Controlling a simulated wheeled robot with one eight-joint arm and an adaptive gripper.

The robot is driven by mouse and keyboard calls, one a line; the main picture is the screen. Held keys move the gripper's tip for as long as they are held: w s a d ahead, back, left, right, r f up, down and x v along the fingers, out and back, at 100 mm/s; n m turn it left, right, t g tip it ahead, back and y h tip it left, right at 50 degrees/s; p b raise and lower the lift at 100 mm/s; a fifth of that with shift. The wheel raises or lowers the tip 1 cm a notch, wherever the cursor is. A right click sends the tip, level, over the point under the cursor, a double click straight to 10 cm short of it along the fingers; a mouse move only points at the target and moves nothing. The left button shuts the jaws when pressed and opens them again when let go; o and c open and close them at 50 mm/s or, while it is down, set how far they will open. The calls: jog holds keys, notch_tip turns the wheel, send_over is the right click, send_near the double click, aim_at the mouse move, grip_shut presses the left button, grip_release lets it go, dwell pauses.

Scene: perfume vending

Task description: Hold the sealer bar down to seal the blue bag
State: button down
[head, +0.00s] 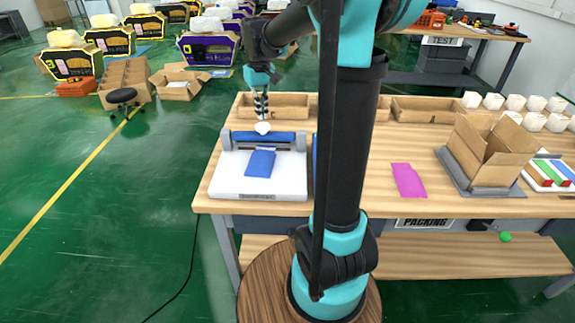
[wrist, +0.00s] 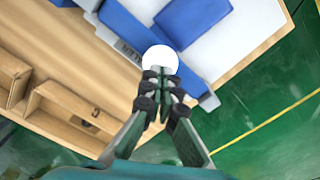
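The sealer (head: 282,186) is a white machine at the left end of the table, with a blue bar (head: 278,138) across its back and a white round knob (head: 263,128) on top. The blue bag (head: 260,163) lies on its white bed, its far end near the bar. My gripper (head: 261,108) points down right above the knob. In the wrist view my fingertips (wrist: 163,75) are close together at the edge of the white knob (wrist: 160,59); contact cannot be told. The blue bag (wrist: 192,18) shows beyond the bar (wrist: 130,32).
A pink bag (head: 408,180) lies mid-table. An open cardboard box (head: 489,150) stands on a grey tray at the right. Wooden bins (head: 273,100) and several white items line the table's back. My arm crosses the middle of the head view and hides part of the table.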

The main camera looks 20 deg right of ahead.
jog(key=shift+r, duration=1.65)
